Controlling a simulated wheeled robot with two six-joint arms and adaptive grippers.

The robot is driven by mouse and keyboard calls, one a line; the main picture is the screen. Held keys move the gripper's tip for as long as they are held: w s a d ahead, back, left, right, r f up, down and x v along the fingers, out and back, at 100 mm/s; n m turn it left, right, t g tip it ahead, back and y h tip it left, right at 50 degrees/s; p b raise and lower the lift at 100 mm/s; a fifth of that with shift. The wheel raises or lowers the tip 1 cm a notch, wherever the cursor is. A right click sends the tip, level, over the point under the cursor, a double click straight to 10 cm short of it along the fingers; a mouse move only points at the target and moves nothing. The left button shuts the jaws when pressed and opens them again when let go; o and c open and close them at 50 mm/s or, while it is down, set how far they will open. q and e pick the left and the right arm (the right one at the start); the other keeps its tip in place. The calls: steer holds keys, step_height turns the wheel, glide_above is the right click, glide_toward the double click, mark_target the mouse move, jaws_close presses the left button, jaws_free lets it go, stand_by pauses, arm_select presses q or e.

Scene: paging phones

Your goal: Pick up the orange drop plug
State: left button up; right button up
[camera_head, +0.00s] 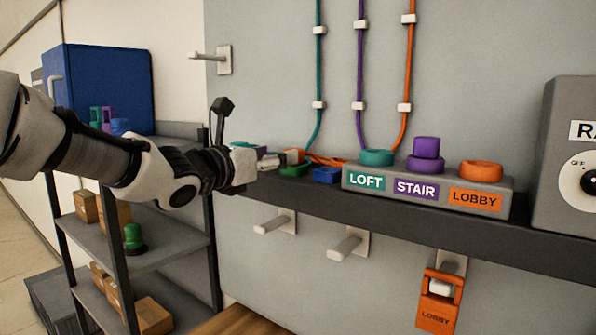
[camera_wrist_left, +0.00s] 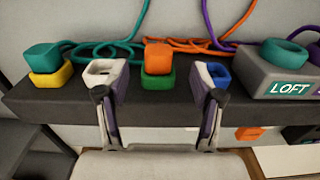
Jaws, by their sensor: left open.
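The orange drop plug (camera_wrist_left: 158,54) sits on a green ring holder (camera_wrist_left: 158,84) on the dark shelf. Its orange top also shows in the head view (camera_head: 294,155), just past my fingertips. My left gripper (camera_wrist_left: 158,76) is open, with one finger on each side of the plug and holder. In the head view my left gripper (camera_head: 280,160) reaches in from the left, low over the shelf. Gaps show between the fingers and the plug in the wrist view. The orange cord (camera_wrist_left: 188,44) lies coiled behind it. My right gripper is in neither view.
A teal plug (camera_wrist_left: 41,55) on a yellow holder (camera_wrist_left: 50,79) stands left. A blue holder (camera_head: 326,174) stands right, partly behind a finger in the wrist view. The grey LOFT, STAIR, LOBBY block (camera_head: 352,180) is farther right; a purple plug (camera_head: 426,147) sits on STAIR.

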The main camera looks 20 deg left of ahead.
arm_select(q)
steer(key=b+x, duration=0.2)
steer(key=b, duration=0.3)
steer(key=shift+s+d+f, duration=0.1)
steer(key=shift+f, duration=0.1)
steer(key=x, duration=0.1)
steer(key=p+x, duration=0.1)
steer(key=x, duration=0.1)
steer(key=p+x, duration=0.1)
steer(key=shift+w+r, duration=0.3)
steer(key=shift+w, duration=0.05)
steer(key=shift+w+f, duration=0.2)
steer(key=shift+w, duration=0.1)
steer(key=shift+s, duration=0.2)
steer(key=shift+s+r, duration=0.1)
steer(key=shift+s, duration=0.05)
steer(key=c, duration=1.2)
steer(key=shift+c, duration=0.3)
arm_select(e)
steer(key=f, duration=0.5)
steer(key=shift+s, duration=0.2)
